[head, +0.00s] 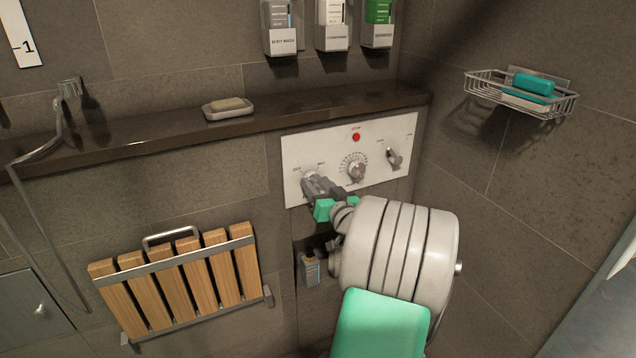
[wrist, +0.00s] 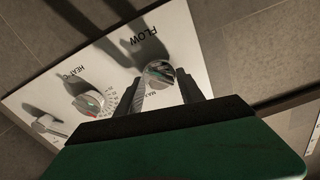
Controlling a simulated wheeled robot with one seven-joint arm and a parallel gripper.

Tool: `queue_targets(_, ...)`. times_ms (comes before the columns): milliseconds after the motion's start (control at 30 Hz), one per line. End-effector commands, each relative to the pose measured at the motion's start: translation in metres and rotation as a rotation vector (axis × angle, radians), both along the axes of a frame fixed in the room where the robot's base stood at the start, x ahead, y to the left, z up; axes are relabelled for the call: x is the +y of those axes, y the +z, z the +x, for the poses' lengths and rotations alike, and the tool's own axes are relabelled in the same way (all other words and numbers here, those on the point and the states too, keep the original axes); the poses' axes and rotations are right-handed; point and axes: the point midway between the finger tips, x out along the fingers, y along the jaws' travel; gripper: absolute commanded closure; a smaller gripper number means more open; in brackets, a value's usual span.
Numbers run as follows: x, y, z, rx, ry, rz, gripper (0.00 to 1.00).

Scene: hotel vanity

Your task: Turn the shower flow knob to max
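The flow knob is a round silver knob (wrist: 159,74) on a white control panel (head: 330,146). In the wrist view, "FLOW" is printed on one side of it, and a partly hidden label that looks like "MAX" is on the side towards me. My gripper (wrist: 158,80) has one dark finger on each side of the knob, spread about as wide as it. Whether the fingers touch the knob is unclear. In the head view, my gripper (head: 322,188) is at the panel's left end and mostly hides the knob.
A heat dial (head: 356,168), a lever knob (head: 394,157) and a red button (head: 356,137) share the panel. A dark ledge (head: 160,131) with a soap dish (head: 228,112) runs above. A folded wooden seat (head: 180,278) is lower left; a wire basket (head: 480,88) hangs right.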

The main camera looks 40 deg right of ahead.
Motion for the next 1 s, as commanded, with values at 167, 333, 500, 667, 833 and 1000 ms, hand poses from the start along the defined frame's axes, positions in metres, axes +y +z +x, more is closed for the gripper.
queue_targets(167,0.0017,-0.0015,0.0024,0.001,0.008,0.005,0.78)
queue_targets(333,0.0016,-0.0030,0.0034,0.002,0.009,0.007,0.92)
queue_targets(500,0.0014,-0.0043,0.0044,0.004,0.011,0.012,0.96)
queue_targets(667,0.0011,-0.0051,0.0051,-0.001,0.012,0.034,0.96)
queue_targets(833,0.0008,-0.0057,0.0060,-0.020,0.013,0.100,0.96)
queue_targets(1000,0.0008,-0.0063,0.0065,-0.050,0.014,0.213,0.96)
